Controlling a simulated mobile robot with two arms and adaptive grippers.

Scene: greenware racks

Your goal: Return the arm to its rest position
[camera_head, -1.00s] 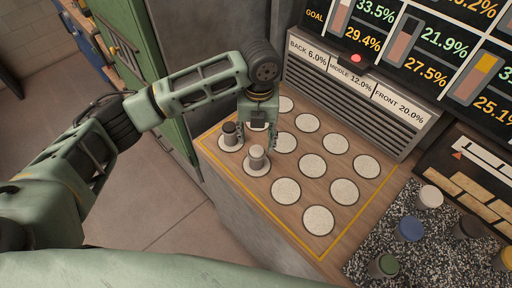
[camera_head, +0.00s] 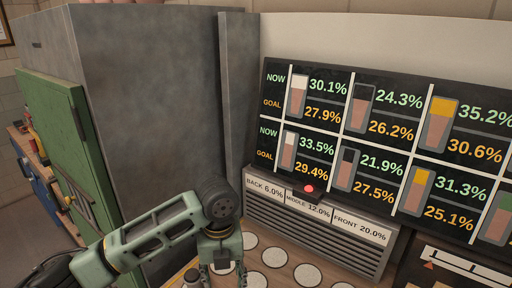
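My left arm comes in from the lower left. Its gripper (camera_head: 223,276) points down over the wooden board at the bottom edge of the picture. My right gripper is not in view.
Several white spots (camera_head: 275,258) lie on the board, right of the gripper. Behind it is a slatted vent unit (camera_head: 325,240) with a red light, below a display board (camera_head: 375,130) of percentages. A grey cabinet (camera_head: 150,90) with a green door (camera_head: 65,130) stands left.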

